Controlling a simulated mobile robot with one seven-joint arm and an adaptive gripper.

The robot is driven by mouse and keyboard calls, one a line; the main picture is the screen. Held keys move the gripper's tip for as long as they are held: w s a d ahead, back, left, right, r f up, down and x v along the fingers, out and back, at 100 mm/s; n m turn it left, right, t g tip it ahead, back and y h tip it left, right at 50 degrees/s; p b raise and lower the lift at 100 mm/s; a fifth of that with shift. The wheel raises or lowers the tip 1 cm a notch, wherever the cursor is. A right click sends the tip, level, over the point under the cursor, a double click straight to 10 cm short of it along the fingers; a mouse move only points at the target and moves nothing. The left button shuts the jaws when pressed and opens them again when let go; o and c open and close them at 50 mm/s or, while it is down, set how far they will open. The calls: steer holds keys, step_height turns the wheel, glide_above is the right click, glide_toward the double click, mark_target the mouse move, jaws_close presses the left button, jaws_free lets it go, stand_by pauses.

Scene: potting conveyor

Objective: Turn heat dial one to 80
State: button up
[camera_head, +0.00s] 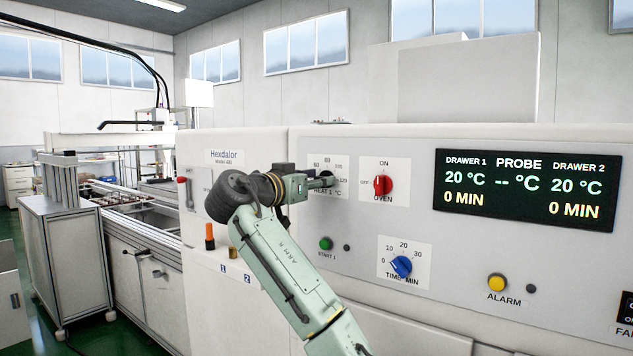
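The white scale plate of heat dial one (342,163) is on the oven's front panel, with numbers around it and "HEAT 1 °C" below. My gripper (326,181) is at this plate, reaching in from the left, over the place of the dial. The gripper covers most of the knob, so its pointer and setting cannot be read. The fingers are small and partly hidden, and I cannot tell whether they are open or shut on the knob. The display (525,190) shows 20 °C and 0 MIN for both drawers.
Right of the dial is the red oven switch (383,185). Below are a green start button (326,243) and a blue time dial (401,266). A yellow alarm button (497,282) is farther right. An orange-handled item (209,236) stands on the ledge left of my arm.

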steer(key=c, duration=0.5)
steer(key=shift+n, duration=0.3)
steer(key=n+p, duration=0.3)
steer(key=n, duration=1.4)
stand_by(0.3)
steer(key=o, duration=1.1)
